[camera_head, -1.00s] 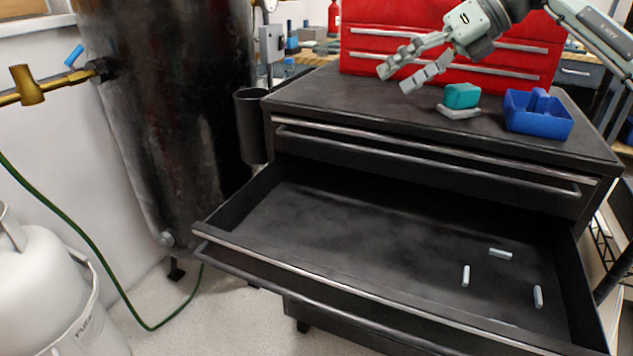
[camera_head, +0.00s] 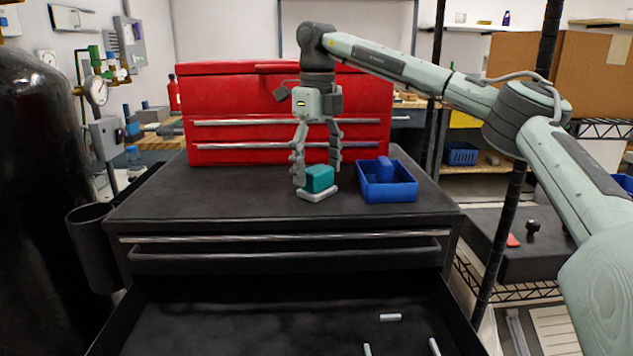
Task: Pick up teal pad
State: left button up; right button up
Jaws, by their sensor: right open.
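The teal pad (camera_head: 320,179) is a small block resting on a light grey holder (camera_head: 318,195) on top of the black cabinet. My right gripper (camera_head: 318,174) points down over the pad from behind it, fingers spread. One finger comes down at the pad's left side, the other at its right and slightly behind. The fingers look open, and I cannot tell whether either touches the pad. My left gripper is not in view.
A blue bin (camera_head: 388,190) with a blue object in it stands just right of the pad. A red toolbox (camera_head: 235,130) stands behind. The open drawer (camera_head: 250,325) in front holds three pale rods. The cabinet top (camera_head: 200,195) is clear on the left.

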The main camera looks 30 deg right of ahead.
jog(key=shift+f, duration=0.55)
jog(key=c, duration=1.4)
jog(key=shift+r, duration=0.15)
